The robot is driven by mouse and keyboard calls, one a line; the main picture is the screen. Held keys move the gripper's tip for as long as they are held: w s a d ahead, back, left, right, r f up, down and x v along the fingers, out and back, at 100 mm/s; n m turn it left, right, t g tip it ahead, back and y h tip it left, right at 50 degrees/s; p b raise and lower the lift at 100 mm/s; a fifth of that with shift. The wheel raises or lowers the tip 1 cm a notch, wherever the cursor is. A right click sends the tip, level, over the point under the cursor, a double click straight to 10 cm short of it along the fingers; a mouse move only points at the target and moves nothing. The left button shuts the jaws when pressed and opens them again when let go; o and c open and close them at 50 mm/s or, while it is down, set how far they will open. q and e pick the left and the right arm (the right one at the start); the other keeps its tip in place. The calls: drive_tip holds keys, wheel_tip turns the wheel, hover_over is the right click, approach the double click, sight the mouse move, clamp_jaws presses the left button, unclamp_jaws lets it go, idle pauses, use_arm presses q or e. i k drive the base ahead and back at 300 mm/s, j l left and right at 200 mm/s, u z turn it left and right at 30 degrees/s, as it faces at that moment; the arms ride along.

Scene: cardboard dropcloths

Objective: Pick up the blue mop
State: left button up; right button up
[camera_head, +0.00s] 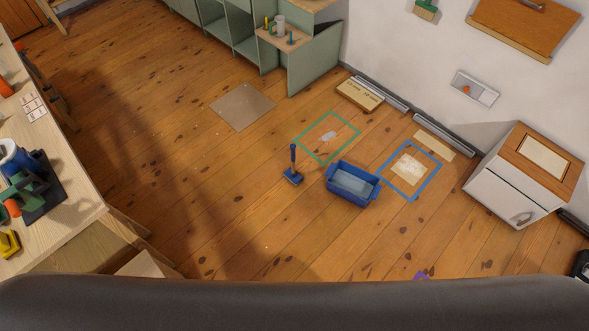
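The blue mop (293,175) stands upright on the wooden floor near the middle of the view, its short handle pointing up from a flat blue head. A blue tub (366,200) with a pale grey-blue inside stands on the floor just to its right, a small gap apart. Neither of my grippers shows in the head view, and nothing is touching the mop.
A green taped square (318,156) with a pale patch lies behind the mop. A blue taped square (434,181) lies right of the tub. A brown sheet (242,107) lies further back. A workbench (75,215) fills the left; a white cabinet (507,190) stands right. Floor around the mop is clear.

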sight(293, 163)
drive_tip(key=i+z, duration=0.25)
drive_tip(key=i, duration=1.45)
